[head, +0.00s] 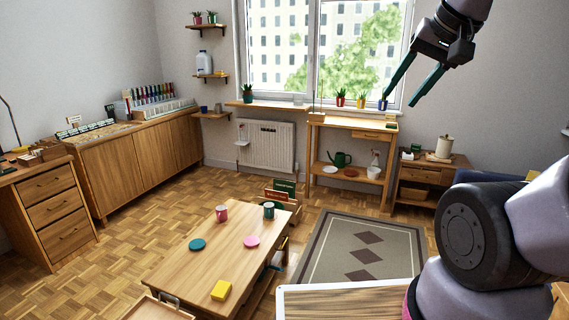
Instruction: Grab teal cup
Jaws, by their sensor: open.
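A teal cup (269,210) stands upright on the low wooden table (190,275), near its far right corner. A flat teal disc (198,244) and a flat pink disc (251,241) lie on the table nearer to me. My gripper (406,96) is at the upper right, in front of the window side, with its two teal fingers apart and nothing between them. It is raised high, well away from the teal cup.
A crate with green and red items (283,190) stands behind the table. A patterned rug (362,249) lies to the right. A wooden surface with a pale rim (345,302) is close to me.

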